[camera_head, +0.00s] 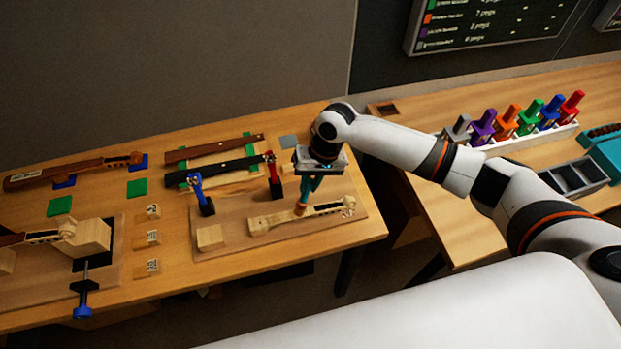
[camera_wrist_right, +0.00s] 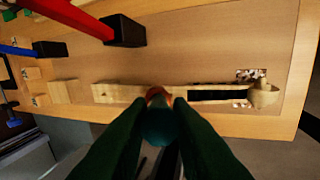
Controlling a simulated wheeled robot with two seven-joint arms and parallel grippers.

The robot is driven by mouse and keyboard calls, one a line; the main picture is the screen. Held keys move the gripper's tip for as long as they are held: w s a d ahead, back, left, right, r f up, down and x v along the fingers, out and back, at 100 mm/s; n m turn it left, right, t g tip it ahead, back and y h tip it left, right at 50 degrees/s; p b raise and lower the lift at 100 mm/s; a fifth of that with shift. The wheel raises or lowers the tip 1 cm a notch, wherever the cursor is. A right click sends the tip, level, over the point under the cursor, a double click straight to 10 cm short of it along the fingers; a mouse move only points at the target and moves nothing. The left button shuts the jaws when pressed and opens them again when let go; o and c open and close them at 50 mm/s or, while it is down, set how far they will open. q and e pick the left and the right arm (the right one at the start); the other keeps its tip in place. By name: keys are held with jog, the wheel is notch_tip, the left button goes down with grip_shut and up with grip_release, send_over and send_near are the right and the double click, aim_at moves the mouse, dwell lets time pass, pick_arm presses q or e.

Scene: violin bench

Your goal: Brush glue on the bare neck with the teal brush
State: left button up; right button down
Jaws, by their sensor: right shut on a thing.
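The bare neck (camera_head: 270,222) is pale wood and lies across the tan board, with its pegbox end to the right. It also spans the right wrist view (camera_wrist_right: 120,93). I cannot tell whether the tip touches the wood. My left gripper is out of view.
A red clamp (camera_head: 275,187) and a blue clamp (camera_head: 203,199) stand just behind the neck. A pale block (camera_head: 210,238) sits left of it. Dark and brown fingerboards (camera_head: 228,168) lie farther back. Coloured bottles (camera_head: 529,117) stand in a rack on the right table.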

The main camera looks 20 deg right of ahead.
jog(key=shift+s+a+r+p, duration=0.1)
jog(key=shift+a+p, duration=0.3)
jog(key=shift+a, duration=1.1)
jog(key=a+p, duration=0.1)
jog(key=a, duration=0.5)
jog(key=shift+a, duration=0.3)
notch_tip(320, 180, up, 6)
